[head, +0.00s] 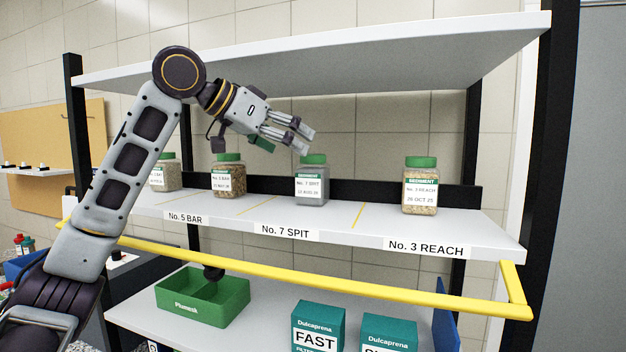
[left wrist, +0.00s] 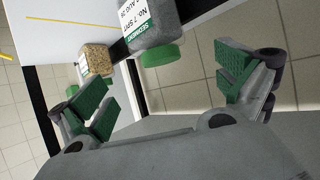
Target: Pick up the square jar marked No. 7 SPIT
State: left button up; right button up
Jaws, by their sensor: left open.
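The square jar marked No. 7 SPIT (head: 312,184) has grey contents and a green lid. It stands upright on the middle shelf (head: 330,223), behind the No. 7 SPIT shelf label. In the left wrist view the same jar (left wrist: 152,22) is at the top centre, its lid pointing down the picture between the fingers. My left gripper (head: 304,141) is open and empty, above the jar and slightly left of its lid, apart from it. Its green finger pads also show in the left wrist view (left wrist: 163,88). My right gripper is not in view.
A jar of tan grains (head: 229,178) stands to the left, another jar (head: 163,174) farther left. The No. 3 REACH jar (head: 420,188) stands to the right. An upper shelf (head: 330,62) hangs above my gripper. A yellow rail (head: 300,279) crosses the front. A green bin (head: 235,306) sits below.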

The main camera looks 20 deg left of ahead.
aim_at(313, 156)
pick_arm(q)
jog(key=shift+x, duration=1)
jog(key=shift+p+x, duration=0.95)
jog(key=shift+x, duration=1.7)
jog(key=shift+w+r, duration=0.1)
jog(key=shift+r, duration=0.05)
jog(key=shift+a, duration=0.1)
jog(key=c, duration=1.6)
jog(key=shift+c, duration=0.6)
jog(key=shift+r, duration=0.25)
